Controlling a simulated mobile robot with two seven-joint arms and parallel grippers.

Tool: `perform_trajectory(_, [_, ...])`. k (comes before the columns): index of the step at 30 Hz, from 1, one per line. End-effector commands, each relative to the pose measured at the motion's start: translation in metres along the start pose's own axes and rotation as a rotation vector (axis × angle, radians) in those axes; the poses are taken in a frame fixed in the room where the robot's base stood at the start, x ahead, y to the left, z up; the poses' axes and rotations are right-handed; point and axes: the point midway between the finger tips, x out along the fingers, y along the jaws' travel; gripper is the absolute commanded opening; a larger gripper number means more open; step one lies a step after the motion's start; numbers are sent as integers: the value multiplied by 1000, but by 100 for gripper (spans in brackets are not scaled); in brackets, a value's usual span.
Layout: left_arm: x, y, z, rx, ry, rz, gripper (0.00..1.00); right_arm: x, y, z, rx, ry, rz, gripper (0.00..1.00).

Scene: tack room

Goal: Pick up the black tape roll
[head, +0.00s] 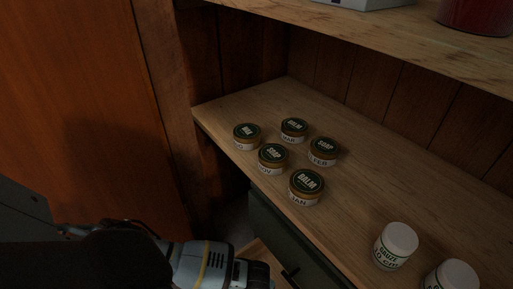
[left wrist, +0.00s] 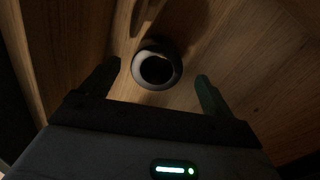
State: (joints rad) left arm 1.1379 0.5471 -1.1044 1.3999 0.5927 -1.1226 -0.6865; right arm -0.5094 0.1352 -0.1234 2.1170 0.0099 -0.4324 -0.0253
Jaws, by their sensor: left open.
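In the left wrist view a round, roll-like thing (left wrist: 142,64) lies on a wooden surface, with a dark round middle and a paler grey band around it. It seems to be the tape roll, but the dim light hides its true colour. My left gripper (left wrist: 157,72) is open, one finger on each side of the roll in the picture. I see no contact, and the gap in depth is hard to judge. In the head view my left arm reaches down at the bottom, and its fingers and the roll are hidden. My right gripper is not in view.
Several round labelled tins (head: 306,187) stand on the wooden shelf (head: 345,213). White gauze jars (head: 396,246) stand at its lower right. Below its front edge are a dark green drawer front (head: 283,238) and a wooden surface (head: 262,256). An upper shelf (head: 400,40) overhangs.

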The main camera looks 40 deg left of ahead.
Motion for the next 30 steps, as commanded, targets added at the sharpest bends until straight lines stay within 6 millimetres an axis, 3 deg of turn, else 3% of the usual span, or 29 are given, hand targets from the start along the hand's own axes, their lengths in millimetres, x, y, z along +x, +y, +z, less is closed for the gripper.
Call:
perform_trajectory(10, [43, 4, -2, 1, -1, 2, 88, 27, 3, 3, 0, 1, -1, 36])
perform_trajectory(19, [46, 4, -2, 1, 0, 1, 88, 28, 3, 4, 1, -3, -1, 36])
perform_trajectory(30, [46, 4, -2, 1, -1, 1, 39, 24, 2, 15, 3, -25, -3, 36])
